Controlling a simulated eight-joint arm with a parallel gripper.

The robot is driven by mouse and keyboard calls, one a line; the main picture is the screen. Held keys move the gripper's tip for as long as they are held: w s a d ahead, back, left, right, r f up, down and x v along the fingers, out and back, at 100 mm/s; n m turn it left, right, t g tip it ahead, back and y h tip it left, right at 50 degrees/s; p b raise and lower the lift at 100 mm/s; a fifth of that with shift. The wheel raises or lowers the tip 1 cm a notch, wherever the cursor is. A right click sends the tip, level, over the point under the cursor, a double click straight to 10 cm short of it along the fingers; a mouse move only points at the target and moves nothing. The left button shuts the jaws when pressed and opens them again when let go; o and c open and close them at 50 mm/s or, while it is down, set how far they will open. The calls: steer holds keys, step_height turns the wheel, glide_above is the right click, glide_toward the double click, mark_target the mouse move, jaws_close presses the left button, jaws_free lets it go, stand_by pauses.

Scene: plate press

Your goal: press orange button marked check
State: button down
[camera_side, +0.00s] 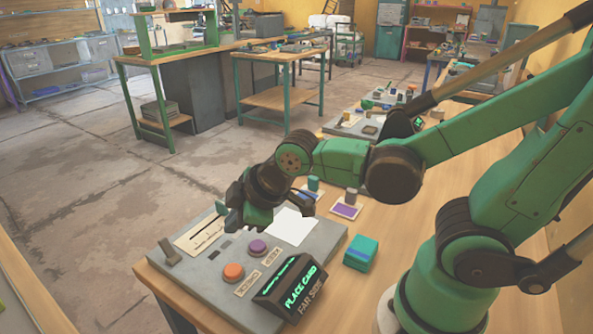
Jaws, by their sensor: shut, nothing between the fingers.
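The orange button (233,272) is a round raised cap near the front of the grey press panel (190,275). A small pale label (247,284) lies beside it, and its lettering is turned and hard to read. A purple button (258,247) with its own label (272,257) sits just behind the orange one. My gripper (233,218) is shut and empty. It hangs over the panel, behind and above both buttons in the picture, and is apart from the orange button.
A dark display (295,284) reading "PLACE CARD FAR SIDE" stands right of the buttons. A white plate (290,226) lies behind them. A slotted plate (200,236) and a dark lever (170,252) are on the left. A teal box (361,253) sits on the wooden table.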

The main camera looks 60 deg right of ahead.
steer(key=s+d+r+m+h, duration=0.1)
steer(key=s+d+r+m, duration=0.2)
steer(key=m, duration=0.6)
steer(key=shift+d, duration=0.95)
step_height(320, 180, up, 4)
steer(key=n+g, duration=0.7)
steer(key=n, duration=1.1)
glide_above(226, 269)
steer(key=shift+f, duration=0.1)
steer(key=shift+f, duration=0.1)
step_height(226, 269, down, 14)
steer(key=shift+r, duration=0.1)
